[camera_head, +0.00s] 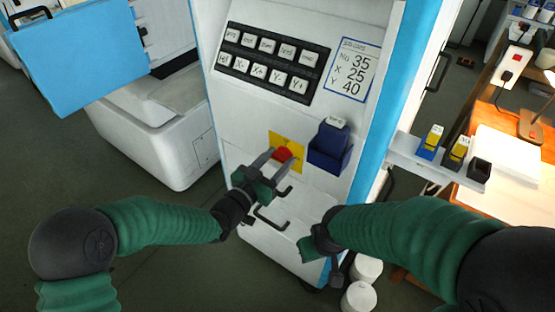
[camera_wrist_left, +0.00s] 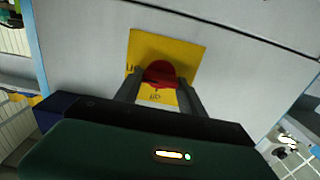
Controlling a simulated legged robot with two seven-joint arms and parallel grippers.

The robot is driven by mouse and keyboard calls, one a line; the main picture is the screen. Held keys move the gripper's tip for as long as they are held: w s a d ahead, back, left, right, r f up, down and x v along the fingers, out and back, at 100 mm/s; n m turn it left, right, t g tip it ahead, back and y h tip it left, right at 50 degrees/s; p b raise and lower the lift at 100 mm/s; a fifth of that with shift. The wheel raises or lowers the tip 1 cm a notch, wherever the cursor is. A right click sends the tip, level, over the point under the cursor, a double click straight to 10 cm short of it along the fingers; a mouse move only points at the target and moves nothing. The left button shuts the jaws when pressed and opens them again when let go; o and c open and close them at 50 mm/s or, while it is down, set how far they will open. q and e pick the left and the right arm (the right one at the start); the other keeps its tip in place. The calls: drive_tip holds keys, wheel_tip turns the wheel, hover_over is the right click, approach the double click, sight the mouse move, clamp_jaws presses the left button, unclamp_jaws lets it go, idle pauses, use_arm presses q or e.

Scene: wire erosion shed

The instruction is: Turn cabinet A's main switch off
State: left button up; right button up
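The white cabinet (camera_head: 225,115) with blue edges stands in front of me; I cannot read a letter A on it. A red rotary switch (camera_head: 283,153) sits on a yellow plate (camera_head: 291,137) on its front. In the left wrist view the red switch (camera_wrist_left: 160,73) shows on the yellow plate (camera_wrist_left: 190,50) just beyond my fingers. My left gripper (camera_head: 276,162) is open, its two fingers apart on either side of the switch's lower part. Contact cannot be told. My right gripper (camera_head: 318,260) hangs low before the cabinet; its fingers are unclear.
A dark blue holder (camera_head: 330,148) is fixed right of the switch. A black key panel (camera_head: 268,62) and a number card (camera_head: 352,69) are above. A black handle (camera_head: 270,219) is below. A shelf with small boxes (camera_head: 431,142) juts out at right. White tubs (camera_head: 359,298) stand on the floor.

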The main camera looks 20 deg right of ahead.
use_arm(q)
drive_tip(key=c, duration=0.7)
drive_tip(key=shift+a+n+p, duration=0.1)
drive_tip(key=shift+n+p, duration=0.2)
drive_tip(key=shift+n, duration=0.1)
drive_tip(key=n+p, duration=0.1)
drive_tip(key=n, duration=0.2)
drive_tip(key=shift+w, duration=0.1)
drive_tip(key=n+p, duration=0.2)
drive_tip(key=n, duration=0.2)
drive_tip(key=shift+a+n, duration=0.1)
drive_tip(key=shift+n, duration=0.2)
drive_tip(key=n+p, duration=0.1)
drive_tip(key=n, duration=0.4)
drive_tip(key=shift+w+f+p, duration=0.15)
drive_tip(key=shift+f+p, duration=0.05)
drive_tip(key=shift+p, duration=0.2)
drive_tip(key=n, duration=0.4)
drive_tip(key=shift+a+f, duration=0.1)
drive_tip(key=shift+f, duration=0.1)
drive_tip(key=shift+n, duration=0.4)
